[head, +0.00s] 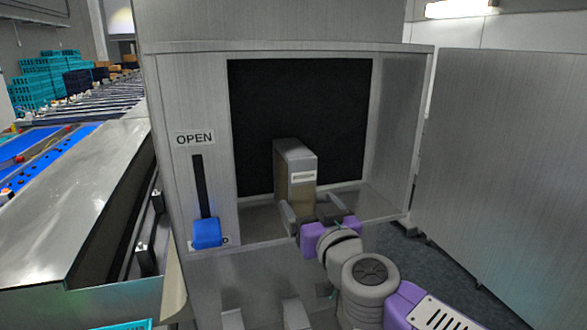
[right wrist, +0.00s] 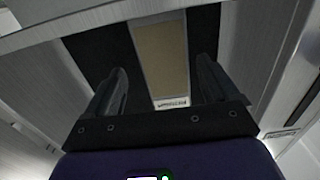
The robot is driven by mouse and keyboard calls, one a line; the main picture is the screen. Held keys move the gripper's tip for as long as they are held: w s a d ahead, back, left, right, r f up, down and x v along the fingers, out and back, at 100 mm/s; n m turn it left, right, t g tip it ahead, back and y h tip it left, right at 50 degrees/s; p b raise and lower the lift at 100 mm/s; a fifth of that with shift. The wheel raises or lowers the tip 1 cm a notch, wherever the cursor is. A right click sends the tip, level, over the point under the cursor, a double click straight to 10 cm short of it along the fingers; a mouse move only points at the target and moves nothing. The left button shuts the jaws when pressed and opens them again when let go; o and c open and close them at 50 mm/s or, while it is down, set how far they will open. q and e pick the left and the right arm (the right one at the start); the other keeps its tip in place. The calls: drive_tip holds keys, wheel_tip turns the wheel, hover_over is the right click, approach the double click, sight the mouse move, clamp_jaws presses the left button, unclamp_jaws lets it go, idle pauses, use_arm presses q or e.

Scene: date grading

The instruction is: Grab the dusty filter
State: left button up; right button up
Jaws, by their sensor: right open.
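The dusty filter (head: 296,165) is an upright grey-framed box with a brownish face and a white label. It stands inside the open metal cabinet (head: 400,120), against a black back panel. My right gripper (head: 310,206) is just in front of the filter's lower part, fingers pointing into the cabinet. In the right wrist view the filter's tan face (right wrist: 160,58) lies between the two spread fingers, with gaps on both sides. The gripper is open and holds nothing. The filter's foot is partly hidden by the gripper in the head view. My left gripper is not in view.
A blue lever handle (head: 206,233) sits at the bottom of a vertical slot under an "OPEN" label (head: 195,138). A large grey panel (head: 510,160) stands at right. A conveyor (head: 70,190) and stacked teal crates (head: 45,80) are at left.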

drive_tip(key=shift+w+a+f, duration=0.1)
drive_tip(key=shift+w+f, duration=0.05)
drive_tip(key=shift+w, duration=1.05)
drive_tip(key=shift+w+a, duration=0.15)
drive_tip(key=shift+w, duration=0.1)
drive_tip(key=shift+s+a+r, duration=0.3)
drive_tip(key=shift+s+r, duration=0.2)
drive_tip(key=shift+s, duration=0.2)
drive_tip(key=x, duration=0.5)
drive_tip(key=shift+w+a+f, duration=0.1)
drive_tip(key=shift+w+f, duration=0.25)
drive_tip(key=shift+a+r, duration=0.1)
drive_tip(key=shift+s+r, duration=0.1)
drive_tip(key=shift+s, duration=0.05)
drive_tip(key=shift+w, duration=0.2)
drive_tip(key=shift+c, duration=1.3)
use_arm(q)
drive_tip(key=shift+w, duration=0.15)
use_arm(e)
drive_tip(key=c, duration=0.9)
drive_tip(key=shift+s, duration=0.1)
